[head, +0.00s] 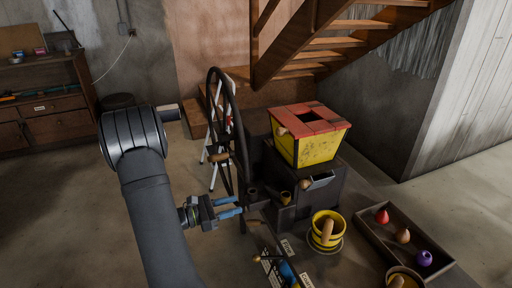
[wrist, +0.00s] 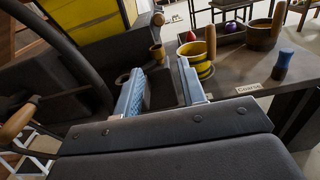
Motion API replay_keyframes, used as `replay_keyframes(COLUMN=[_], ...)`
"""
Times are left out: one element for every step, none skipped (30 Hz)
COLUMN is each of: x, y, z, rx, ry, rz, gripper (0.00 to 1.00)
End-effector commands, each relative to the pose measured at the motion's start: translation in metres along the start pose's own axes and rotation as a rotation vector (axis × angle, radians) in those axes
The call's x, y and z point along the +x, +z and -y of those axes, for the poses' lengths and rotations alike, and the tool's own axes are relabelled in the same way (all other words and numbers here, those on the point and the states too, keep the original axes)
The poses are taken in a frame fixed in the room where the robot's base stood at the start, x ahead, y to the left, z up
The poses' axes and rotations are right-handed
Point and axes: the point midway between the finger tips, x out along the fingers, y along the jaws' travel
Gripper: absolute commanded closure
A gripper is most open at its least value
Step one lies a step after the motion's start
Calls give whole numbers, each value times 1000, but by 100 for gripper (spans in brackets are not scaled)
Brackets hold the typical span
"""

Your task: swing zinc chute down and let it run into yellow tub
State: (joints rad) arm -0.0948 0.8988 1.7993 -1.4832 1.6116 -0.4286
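The yellow tub (head: 318,241) stands on the dark bench right of the mill, with a wooden handle standing in it. It also shows beyond my fingers in the wrist view (wrist: 202,69). A small grey metal piece (head: 321,181) under the hopper looks like the zinc chute, beside a wooden knob (head: 304,184). Its tilt is unclear, and I cannot make it out in the wrist view. My gripper (head: 230,207) is left of the mill's base, its two blue fingers apart with nothing between them. They also show in the wrist view (wrist: 164,88).
The yellow hopper with a red top (head: 308,151) sits on the mill. A large black wheel (head: 222,120) with a wooden handle (head: 217,157) rises close to my gripper. A tray (head: 375,237) of coloured knobs lies right. Labels and a blue-handled tool (head: 288,272) lie in front.

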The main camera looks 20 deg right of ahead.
Motion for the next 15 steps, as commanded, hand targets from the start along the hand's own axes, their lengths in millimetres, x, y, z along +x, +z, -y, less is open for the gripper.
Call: replay_keyframes(x=[2, 3, 5, 7, 9, 13, 16, 20, 24, 28, 32, 37, 41, 45, 50], y=[0, 0, 1, 1, 2, 3, 4, 4, 6, 7, 8, 10, 11, 12, 14], z=[-1, -3, -5, -7, -9, -13, -16, -19, -23, -26, -30, -34, -37, -40, -44], rx=[20, 41, 77, 111, 152, 215, 267, 324, 403, 465, 525, 606, 667, 728, 809], ry=[-4, -7, -12, -16, -22, -30, -38, -46, -57, -66, -75, -86, -94, -103, -114], rz=[-1, -3, -4, -6, -8, -10, -11, -13, -13, -13, -12, -11, -9, -7, -3], gripper=[73, 79, 86, 92, 98, 100, 100, 100, 100, 100, 100, 100, 100, 100, 100])
